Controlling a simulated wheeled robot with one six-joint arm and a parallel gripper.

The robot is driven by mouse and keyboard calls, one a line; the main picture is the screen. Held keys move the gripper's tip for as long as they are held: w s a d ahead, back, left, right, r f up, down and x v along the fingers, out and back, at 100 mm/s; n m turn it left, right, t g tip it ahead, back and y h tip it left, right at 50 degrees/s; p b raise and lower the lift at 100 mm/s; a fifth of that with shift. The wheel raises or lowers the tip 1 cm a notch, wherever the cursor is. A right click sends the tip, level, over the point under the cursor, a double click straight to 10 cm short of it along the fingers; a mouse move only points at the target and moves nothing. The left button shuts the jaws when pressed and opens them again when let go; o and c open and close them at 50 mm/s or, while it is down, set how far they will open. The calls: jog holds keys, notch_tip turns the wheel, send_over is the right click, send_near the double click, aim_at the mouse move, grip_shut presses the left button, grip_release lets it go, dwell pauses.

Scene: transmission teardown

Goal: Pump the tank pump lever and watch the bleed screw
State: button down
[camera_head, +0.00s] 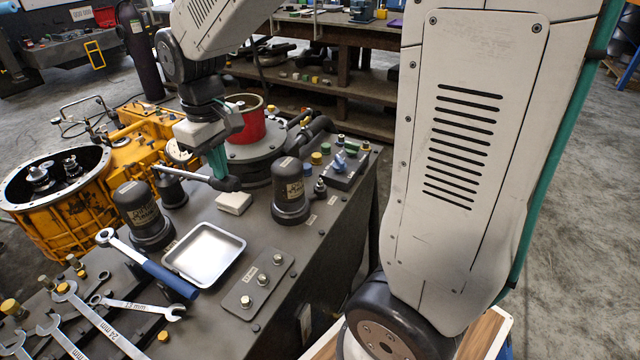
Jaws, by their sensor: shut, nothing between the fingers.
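The pump lever (190,174) is a silver rod running right from a small black pump body (172,190) on the dark tank top (210,290). It lies nearly level and ends in a black grip (226,184). My gripper (218,170), with teal fingers, points down at the grip from above. Its fingers are shut with nothing between them; whether they touch the grip I cannot tell. I cannot single out the bleed screw for certain; a small dark fitting (320,188) stands right of the right black filter (290,187).
A second black filter (140,212), a silver tray (205,254), a white block (234,203), a bolted plate (259,281) and wrenches (98,318) crowd the top. A red container (248,120) stands behind. A yellow transmission housing (75,200) is at left.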

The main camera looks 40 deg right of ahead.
aim_at(225, 186)
jog(key=shift+f, duration=2.65)
jog(key=shift+r, duration=3.95)
jog(key=shift+f, duration=0.1)
jog(key=shift+r, duration=0.2)
notch_tip(225, 186, up, 6)
jog(key=shift+f, duration=0.1)
